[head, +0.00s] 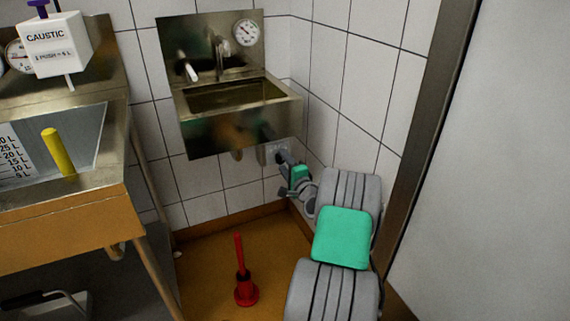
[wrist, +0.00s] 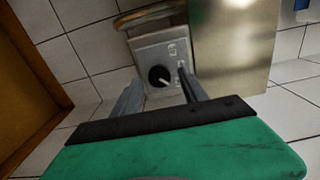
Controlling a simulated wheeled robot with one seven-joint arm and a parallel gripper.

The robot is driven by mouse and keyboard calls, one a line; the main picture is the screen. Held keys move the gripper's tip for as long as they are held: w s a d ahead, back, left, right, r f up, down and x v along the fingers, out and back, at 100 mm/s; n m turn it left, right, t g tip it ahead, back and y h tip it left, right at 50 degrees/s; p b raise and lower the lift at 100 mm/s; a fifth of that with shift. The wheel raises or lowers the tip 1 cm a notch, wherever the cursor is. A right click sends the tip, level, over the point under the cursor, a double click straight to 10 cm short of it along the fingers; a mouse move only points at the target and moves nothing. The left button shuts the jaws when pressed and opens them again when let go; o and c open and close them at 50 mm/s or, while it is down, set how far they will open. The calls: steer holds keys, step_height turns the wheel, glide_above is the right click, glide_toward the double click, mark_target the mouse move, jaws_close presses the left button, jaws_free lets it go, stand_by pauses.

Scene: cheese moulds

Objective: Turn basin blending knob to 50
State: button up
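The basin (head: 240,122) is a steel wall sink with a tap and a round dial gauge (head: 246,32) on its back panel. Below it a small grey control box (head: 272,152) is partly hidden by my gripper. In the wrist view the box carries a black round knob (wrist: 158,75) with a light pointer mark aimed toward the lower right of the picture; its scale is too small to read. My gripper (wrist: 160,93) is open, with one finger on each side of the knob in the picture. Nothing is between the fingers, and I cannot tell how far their tips are from the box.
A steel trough (head: 62,195) with a yellow-handled tool and a white CAUSTIC dispenser (head: 58,45) stands at left. A red plunger-like object (head: 244,280) stands on the orange floor. A tiled wall is close right of my arm, with a door frame (head: 420,140) nearer.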

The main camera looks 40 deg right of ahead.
steer(key=v, duration=0.7)
steer(key=shift+s+p, duration=0.4)
steer(key=shift+p, duration=0.05)
steer(key=shift+a, duration=0.2)
